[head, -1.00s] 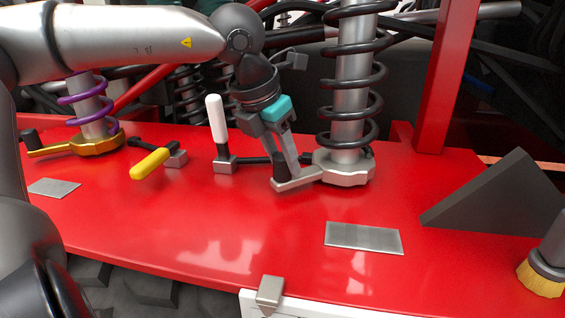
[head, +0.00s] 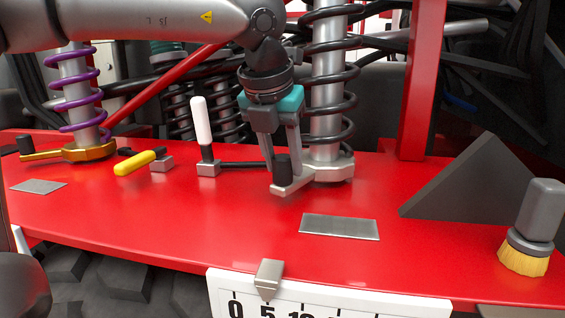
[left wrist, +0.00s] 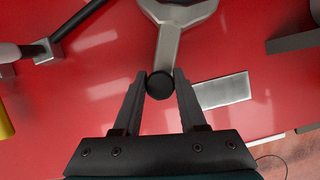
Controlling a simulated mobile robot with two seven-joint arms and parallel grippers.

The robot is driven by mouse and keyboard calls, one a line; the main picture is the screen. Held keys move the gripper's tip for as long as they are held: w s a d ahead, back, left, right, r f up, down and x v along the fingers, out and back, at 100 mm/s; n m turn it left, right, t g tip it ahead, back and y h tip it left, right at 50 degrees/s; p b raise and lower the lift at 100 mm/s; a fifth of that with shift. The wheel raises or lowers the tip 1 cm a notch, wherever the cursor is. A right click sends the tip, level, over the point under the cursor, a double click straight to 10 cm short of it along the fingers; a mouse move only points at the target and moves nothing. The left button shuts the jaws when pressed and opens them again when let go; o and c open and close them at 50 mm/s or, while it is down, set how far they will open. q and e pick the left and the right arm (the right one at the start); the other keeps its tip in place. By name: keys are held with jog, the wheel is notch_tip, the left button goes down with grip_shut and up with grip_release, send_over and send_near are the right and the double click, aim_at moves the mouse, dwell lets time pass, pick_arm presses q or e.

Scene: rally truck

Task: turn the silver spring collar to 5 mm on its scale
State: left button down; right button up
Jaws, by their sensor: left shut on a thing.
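The silver spring collar (head: 332,171) sits at the foot of the black coil spring (head: 330,95) on the red panel. Its lever (head: 291,185) points left and toward me, with an upright black knob (head: 282,166) at its end. My left gripper (head: 283,160) is shut on this knob. The left wrist view shows the knob (left wrist: 159,86) between the fingertips, with the collar (left wrist: 178,14) beyond. The white scale (head: 330,293) hangs at the front edge, partly cut off by the frame. A silver pointer (head: 269,274) stands at about the 5. My right gripper is not in view.
A gold collar (head: 90,151) under a purple spring is at left. A yellow-handled clamp (head: 135,163) and a white-handled clamp (head: 201,122) stand left of my gripper. A grey plate (head: 340,226), a dark wedge (head: 470,185) and a brush (head: 533,225) lie to the right.

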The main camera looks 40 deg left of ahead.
pick_arm(q)
jog(key=shift+s+f, duration=0.2)
jog(key=shift+f, duration=0.3)
jog(key=c, duration=0.8)
grip_release()
jog(key=o, duration=0.3)
jog(key=shift+w+r, duration=0.15)
jog(key=shift+w, duration=0.05)
jog(key=shift+o, duration=0.2)
jog(key=shift+r, duration=0.1)
jog(key=shift+r, duration=0.1)
jog(key=shift+s+r, duration=0.1)
jog(key=shift+r, duration=0.25)
jog(key=v, duration=1.4)
jog(key=shift+r+p, duration=0.15)
jog(key=shift+p, duration=0.2)
jog(key=shift+s, duration=0.1)
